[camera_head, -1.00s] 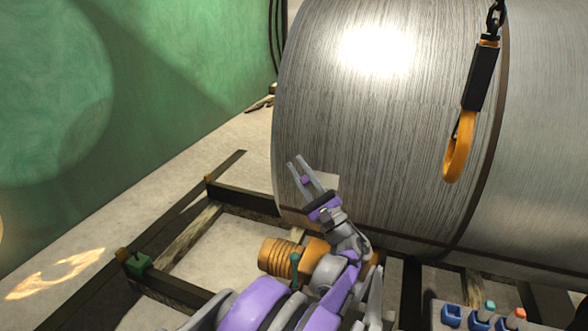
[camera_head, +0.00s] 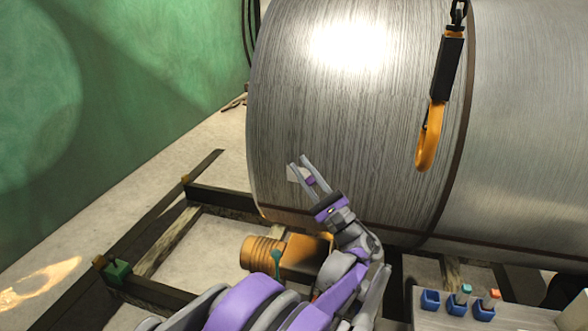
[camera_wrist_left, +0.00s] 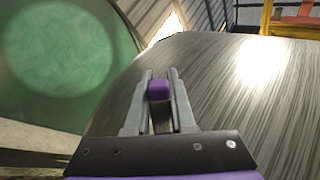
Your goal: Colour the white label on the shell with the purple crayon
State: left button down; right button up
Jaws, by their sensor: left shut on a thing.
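The shell (camera_head: 370,120) is a large grey metal cylinder lying on its side in the head view. The white label (camera_head: 292,175) is a small pale patch low on its left part, partly hidden by my left gripper. My left gripper (camera_head: 299,161) is shut on the purple crayon (camera_head: 311,181), which shows as a short purple piece between the fingers. The fingers overlap the label in the head view; whether the crayon touches it I cannot tell. In the left wrist view the crayon (camera_wrist_left: 159,90) sits between the fingers, with the shell (camera_wrist_left: 225,90) behind. My right gripper is not in view.
An orange hook (camera_head: 430,135) hangs in front of the shell. A ribbed orange motor-like part (camera_head: 300,258) sits below it on a dark frame (camera_head: 150,290). At lower right, a grey tray (camera_head: 430,318) bears blue cups, some holding crayons. A green wall (camera_head: 110,100) stands left.

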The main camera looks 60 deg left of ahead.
pick_arm(q)
jog(key=shift+w+d, duration=0.1)
jog(key=shift+w, duration=0.1)
jog(key=s+a+r, duration=0.1)
jog(key=s+a, duration=0.4)
jog(key=s, duration=0.1)
jog(key=shift+s+a, duration=0.35)
jog(key=shift+s, duration=0.05)
dwell(3.3)
jog(key=s+d, duration=0.4)
jog(key=shift+d+p, duration=0.35)
jog(key=shift+p, duration=0.05)
dwell(0.5)
jog(key=shift+s+d+p, duration=0.3)
jog(key=shift+s+d, duration=0.6)
jog(key=shift+d, duration=0.25)
